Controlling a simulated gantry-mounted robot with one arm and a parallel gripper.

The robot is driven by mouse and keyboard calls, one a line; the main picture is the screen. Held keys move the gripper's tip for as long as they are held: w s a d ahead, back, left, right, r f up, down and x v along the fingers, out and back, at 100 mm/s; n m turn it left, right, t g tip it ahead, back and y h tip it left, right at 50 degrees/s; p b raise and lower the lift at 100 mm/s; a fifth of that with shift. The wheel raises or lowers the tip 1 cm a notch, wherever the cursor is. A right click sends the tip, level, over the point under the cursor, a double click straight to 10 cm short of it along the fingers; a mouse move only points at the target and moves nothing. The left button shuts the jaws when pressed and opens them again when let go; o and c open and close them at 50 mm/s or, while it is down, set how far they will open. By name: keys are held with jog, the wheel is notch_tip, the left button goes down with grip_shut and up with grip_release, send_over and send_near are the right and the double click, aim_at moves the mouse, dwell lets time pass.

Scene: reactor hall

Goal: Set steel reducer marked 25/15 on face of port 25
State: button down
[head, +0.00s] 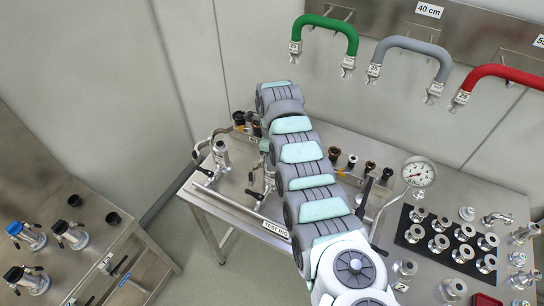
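Several steel fittings stand in rows on a black mat (404,240) on the right of the steel table; a reducer marked 25/15 cannot be picked out among them, as markings are too small to read. One steel fitting (404,268) with a pale label stands at the mat's front left. At the table's left is pipework with a steel port-like fitting (221,155); another piece of pipework (262,183) is partly behind my arm. Which is port 25 cannot be told. My arm crosses the middle of the view and my gripper is not visible.
A pressure gauge (418,173) stands up from the table, beside a black-handled valve (365,194). Green (325,32), grey (412,52) and red (497,80) hoses hang on the back wall. A side bench (95,225) at left carries several clamp fittings. Floor shows between bench and table.

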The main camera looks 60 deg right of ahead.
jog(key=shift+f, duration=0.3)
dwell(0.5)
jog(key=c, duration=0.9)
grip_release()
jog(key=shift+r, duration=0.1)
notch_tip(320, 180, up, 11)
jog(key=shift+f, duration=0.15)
